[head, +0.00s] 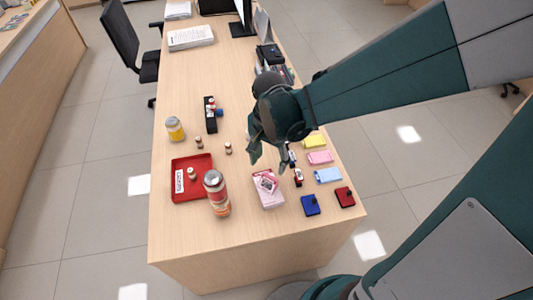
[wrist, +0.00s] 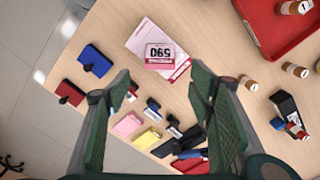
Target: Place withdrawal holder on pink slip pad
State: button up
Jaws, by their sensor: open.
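My gripper (head: 269,158) is open and empty above the right part of the counter; its fingers also show in the wrist view (wrist: 160,88). A small pink pad (head: 320,157) lies between a yellow pad (head: 313,141) and a light blue pad (head: 328,175); it also shows in the wrist view (wrist: 128,124). Small dark label-bearing pieces (wrist: 153,105) lie beside the pads. I cannot tell which is the withdrawal holder, as no label is readable. A larger pink-and-white pad (head: 268,190) has a numbered card (wrist: 160,53) on it.
Blue (head: 311,205) and dark red (head: 345,196) cases lie near the front right edge. A red tray (head: 179,165), an orange bottle (head: 217,195), a yellow-labelled jar (head: 175,129) and a black rack (head: 210,120) stand left. The counter's middle behind them is clear.

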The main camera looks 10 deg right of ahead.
jog(key=shift+r, duration=0.15)
dwell(0.6)
jog(key=s+d+r+n+t, duration=0.3)
jog(key=s+d+r+n, duration=0.1)
jog(key=r, duration=0.5)
jog(key=s+d+r+n+t, duration=0.4)
jog(key=r+n, duration=0.1)
jog(key=r, duration=0.3)
jog(key=shift+d+r, duration=0.25)
jog(key=shift+r, duration=0.1)
